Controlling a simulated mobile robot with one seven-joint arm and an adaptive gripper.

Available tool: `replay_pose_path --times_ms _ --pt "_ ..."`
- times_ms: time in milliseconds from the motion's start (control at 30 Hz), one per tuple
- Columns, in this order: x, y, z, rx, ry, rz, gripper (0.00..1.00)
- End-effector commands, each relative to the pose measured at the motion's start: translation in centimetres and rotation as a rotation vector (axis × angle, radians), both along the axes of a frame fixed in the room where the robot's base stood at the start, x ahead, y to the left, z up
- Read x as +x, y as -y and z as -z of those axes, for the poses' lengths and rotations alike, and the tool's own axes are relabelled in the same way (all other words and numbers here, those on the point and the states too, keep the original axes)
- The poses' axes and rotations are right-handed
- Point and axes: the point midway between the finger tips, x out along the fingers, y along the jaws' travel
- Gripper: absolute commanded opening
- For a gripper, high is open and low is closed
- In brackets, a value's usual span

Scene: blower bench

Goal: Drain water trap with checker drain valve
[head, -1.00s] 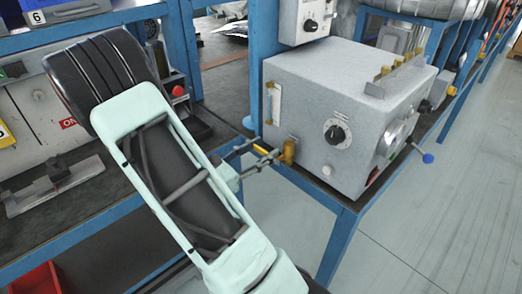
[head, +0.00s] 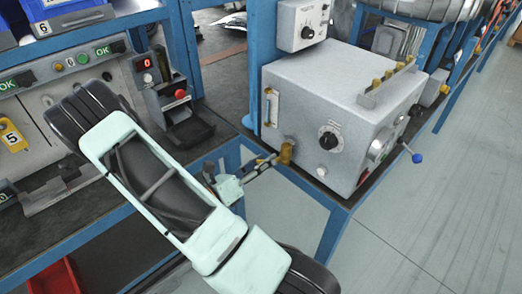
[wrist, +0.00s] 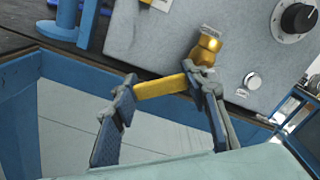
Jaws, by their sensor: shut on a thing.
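The checker is a grey box (head: 345,115) on the blue-framed bench. Its brass drain valve (head: 286,151) sticks out low at the left corner of the box; it also shows in the wrist view (wrist: 205,50). A yellow valve lever (wrist: 160,87) runs left from the valve. My gripper (head: 262,166) is at this lever, beside the valve. In the wrist view its two fingers (wrist: 163,95) stand at the two ends of the lever, shut on it lengthwise. A narrow sight tube (head: 271,106) is on the box's left face. I cannot see any water.
A black dial (head: 330,138) and a round button (head: 322,171) are on the box front. A blue-tipped handle (head: 415,157) sticks out at right. A small display unit (head: 172,100) with a red button stands at left. The floor at right is clear.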

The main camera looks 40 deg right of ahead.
Motion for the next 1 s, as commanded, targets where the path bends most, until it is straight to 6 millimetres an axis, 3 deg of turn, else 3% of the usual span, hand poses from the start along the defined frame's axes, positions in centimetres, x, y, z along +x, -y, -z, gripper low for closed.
replay_pose_path --times_ms 600,1000 --pt "-2.4 0.2 1.7 -0.043 -0.544 -0.001 0.0" --pt "-3.2 0.2 2.1 -0.056 -0.716 -0.001 0.0"
